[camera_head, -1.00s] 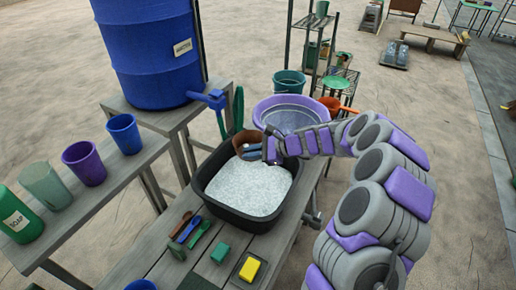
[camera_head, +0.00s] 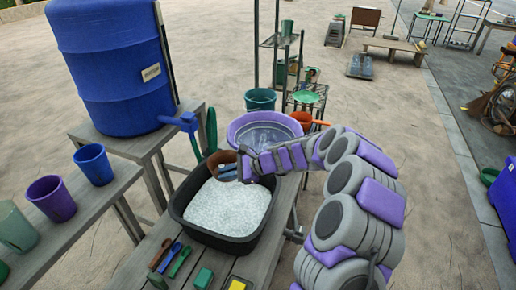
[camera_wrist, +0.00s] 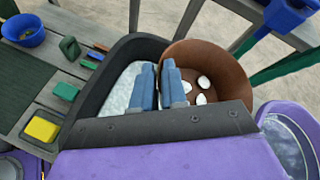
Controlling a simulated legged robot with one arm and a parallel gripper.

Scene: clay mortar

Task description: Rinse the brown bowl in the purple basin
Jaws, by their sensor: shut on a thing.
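The brown bowl (camera_head: 222,158) is above the far end of the black tub. In the wrist view the brown bowl (camera_wrist: 235,72) shows its inside, with several white spots or bits at the bottom. My gripper (camera_head: 244,169) is shut on its rim; in the wrist view the blue fingers (camera_wrist: 159,86) straddle the near wall, one inside and one outside. The purple basin (camera_head: 237,136) stands just beyond the tub, right of the bowl, and seems to hold clear water. Its rim (camera_wrist: 271,108) also shows at the right of the wrist view.
The black tub (camera_head: 182,219) holds pale grains. Spoons (camera_head: 171,256), a green block (camera_head: 203,279) and a yellow sponge (camera_head: 238,285) lie in front of it. A blue barrel with a tap (camera_head: 180,122) stands left. A teal bucket (camera_head: 260,100) is behind the basin.

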